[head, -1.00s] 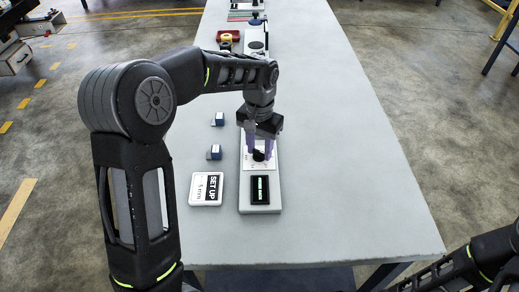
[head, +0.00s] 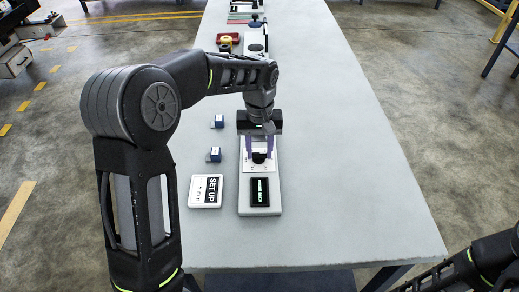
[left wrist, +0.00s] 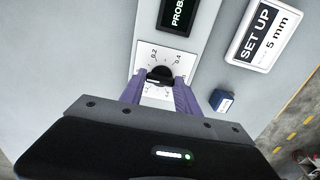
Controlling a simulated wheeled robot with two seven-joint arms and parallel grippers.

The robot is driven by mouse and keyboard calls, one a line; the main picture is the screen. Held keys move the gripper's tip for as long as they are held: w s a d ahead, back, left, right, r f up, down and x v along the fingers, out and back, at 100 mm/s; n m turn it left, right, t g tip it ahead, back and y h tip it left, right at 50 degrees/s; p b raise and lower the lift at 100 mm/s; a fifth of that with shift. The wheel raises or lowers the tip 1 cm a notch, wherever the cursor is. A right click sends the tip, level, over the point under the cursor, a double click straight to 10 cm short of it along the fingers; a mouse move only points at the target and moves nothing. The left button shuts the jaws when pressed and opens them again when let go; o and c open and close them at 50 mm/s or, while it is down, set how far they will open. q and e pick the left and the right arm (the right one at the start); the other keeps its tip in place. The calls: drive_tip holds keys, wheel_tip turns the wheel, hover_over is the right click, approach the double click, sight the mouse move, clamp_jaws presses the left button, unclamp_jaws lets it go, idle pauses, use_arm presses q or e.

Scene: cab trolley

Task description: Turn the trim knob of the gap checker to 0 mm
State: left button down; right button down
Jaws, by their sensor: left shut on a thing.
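The gap checker (head: 272,192) is a pale narrow unit on the table, with a white dial plate and a dark display (head: 260,191). Its black trim knob (left wrist: 160,74) sits on the dial plate, where 0.2 and 0.4 are readable in the left wrist view. My left gripper (head: 259,156) points down over the dial, its purple fingers shut on the knob from both sides. The fingers hide part of the scale, and I cannot tell exactly which mark the knob points to. The display starts with "PROB" in the left wrist view. My right gripper is out of view.
A white "SET UP 5 mm" card (head: 206,190) lies left of the checker. Two small blue blocks (head: 214,154) (head: 217,121) stand beyond it. A red tray (head: 228,38) and other items are farther back. The table's right side is clear.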

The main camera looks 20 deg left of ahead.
sight(259, 153)
use_arm(q)
drive_tip(key=c, duration=0.9)
unclamp_jaws()
drive_tip(key=shift+r+b, duration=0.3)
drive_tip(key=shift+r, duration=3.65)
